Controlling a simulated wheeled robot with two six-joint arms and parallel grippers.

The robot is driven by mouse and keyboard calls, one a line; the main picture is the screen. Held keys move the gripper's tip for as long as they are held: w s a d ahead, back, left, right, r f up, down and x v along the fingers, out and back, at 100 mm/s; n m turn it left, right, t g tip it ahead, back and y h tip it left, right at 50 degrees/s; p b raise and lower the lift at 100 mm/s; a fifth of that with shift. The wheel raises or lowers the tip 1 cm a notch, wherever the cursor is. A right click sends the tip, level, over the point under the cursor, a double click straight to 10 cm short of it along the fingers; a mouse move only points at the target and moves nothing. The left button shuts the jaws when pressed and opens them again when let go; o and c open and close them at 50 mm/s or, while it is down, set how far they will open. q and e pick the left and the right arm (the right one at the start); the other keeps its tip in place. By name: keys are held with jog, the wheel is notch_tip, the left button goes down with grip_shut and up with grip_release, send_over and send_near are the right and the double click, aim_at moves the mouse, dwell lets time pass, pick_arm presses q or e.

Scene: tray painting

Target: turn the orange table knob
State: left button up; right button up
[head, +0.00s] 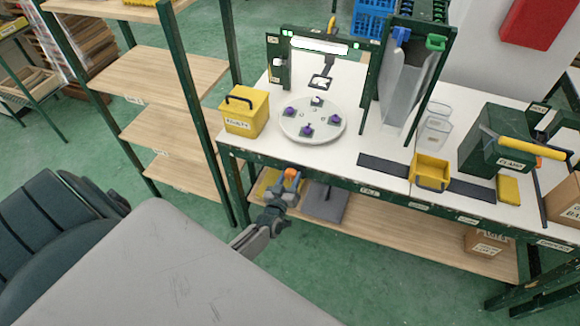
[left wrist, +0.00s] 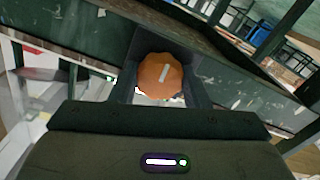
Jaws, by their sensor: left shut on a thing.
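The orange table knob (left wrist: 160,76) is round with a scalloped edge and a pale line across its face. It sits at the green front edge of the white table. In the head view the knob (head: 291,173) shows small at the tip of my left gripper (head: 287,184). In the left wrist view my left gripper (left wrist: 160,88) has one finger on each side of the knob and is shut on it. The pale line is tilted to the right of upright. My right gripper is not in view.
On the white table (head: 350,145) stand a round turntable (head: 312,122) with several purple-based pieces, a yellow box (head: 244,111), a yellow bin (head: 430,171) and a green clamp machine (head: 497,142). A wooden lower shelf (head: 400,230) runs below. A wooden shelf rack (head: 150,75) stands at the left.

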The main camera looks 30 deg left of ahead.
pick_arm(q)
jog(key=m+p, duration=0.1)
jog(key=m, duration=0.3)
jog(key=shift+m+p, duration=0.3)
jog(key=m+p, duration=0.1)
jog(key=m, duration=0.3)
jog(key=shift+s+m, duration=0.1)
jog(key=shift+m, duration=0.2)
jog(key=m+p, duration=0.1)
jog(key=m, duration=0.3)
jog(key=shift+m, duration=0.3)
jog(key=m+p, duration=0.1)
jog(key=m, duration=0.3)
jog(key=shift+a+m, duration=0.1)
jog(key=shift+m, duration=0.3)
jog(key=o, duration=1)
jog(key=v, duration=1)
jog(key=shift+s, duration=0.4)
